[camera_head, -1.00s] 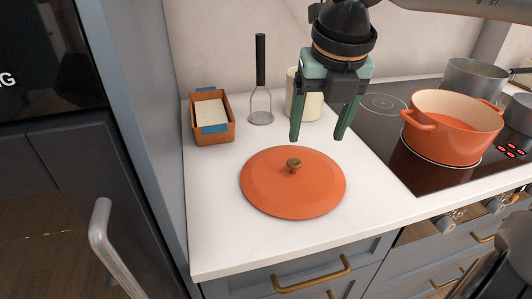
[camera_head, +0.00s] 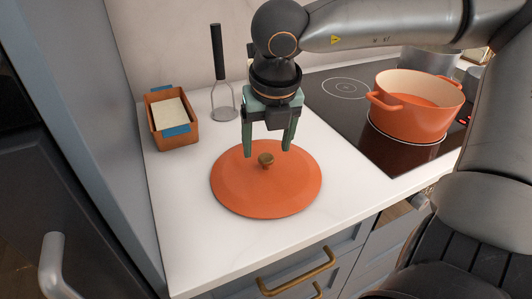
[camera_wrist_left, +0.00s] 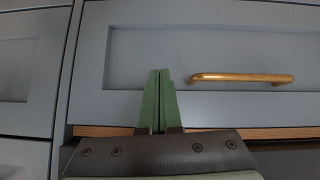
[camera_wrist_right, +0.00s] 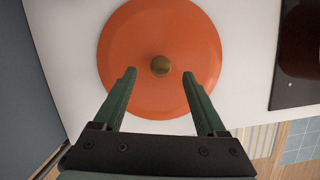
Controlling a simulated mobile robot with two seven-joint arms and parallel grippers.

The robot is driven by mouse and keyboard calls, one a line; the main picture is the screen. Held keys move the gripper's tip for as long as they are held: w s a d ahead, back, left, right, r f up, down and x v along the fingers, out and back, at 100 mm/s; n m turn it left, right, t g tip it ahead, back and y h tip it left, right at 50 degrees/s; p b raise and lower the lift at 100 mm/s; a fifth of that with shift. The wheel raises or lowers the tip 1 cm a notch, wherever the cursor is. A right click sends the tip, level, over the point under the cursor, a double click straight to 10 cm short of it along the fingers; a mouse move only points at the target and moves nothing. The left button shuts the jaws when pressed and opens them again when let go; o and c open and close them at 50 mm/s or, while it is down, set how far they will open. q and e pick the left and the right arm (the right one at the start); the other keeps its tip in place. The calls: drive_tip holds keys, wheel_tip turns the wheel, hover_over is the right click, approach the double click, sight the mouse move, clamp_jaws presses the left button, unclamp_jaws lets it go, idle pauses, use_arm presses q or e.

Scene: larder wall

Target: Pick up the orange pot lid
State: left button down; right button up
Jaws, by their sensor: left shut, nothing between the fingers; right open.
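The orange pot lid (camera_head: 266,190) lies flat on the white counter, with a brass knob (camera_head: 265,160) at its middle. My right gripper (camera_head: 269,154) is open above the lid, its fingers pointing down on either side of the knob in the head view. In the right wrist view the lid (camera_wrist_right: 160,100) fills the upper middle, and the knob (camera_wrist_right: 160,66) shows between and beyond the open fingertips (camera_wrist_right: 159,72). The fingers do not grip the knob. My left gripper (camera_wrist_left: 160,72) is shut and empty in front of a blue-grey drawer; it is not in the head view.
An orange pot (camera_head: 412,110) stands on the black hob (camera_head: 345,120) at the right. An orange dish (camera_head: 172,140) and a masher with a black handle (camera_head: 217,52) stand at the back left. Drawers with brass handles (camera_head: 297,272) lie below the counter edge.

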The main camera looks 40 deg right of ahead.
sight(266, 156)
drive_tip(key=x, duration=0.3)
drive_tip(key=shift+w+d+f, duration=0.1)
drive_tip(key=shift+f, duration=0.05)
clamp_jaws()
idle(0.5)
idle(0.8)
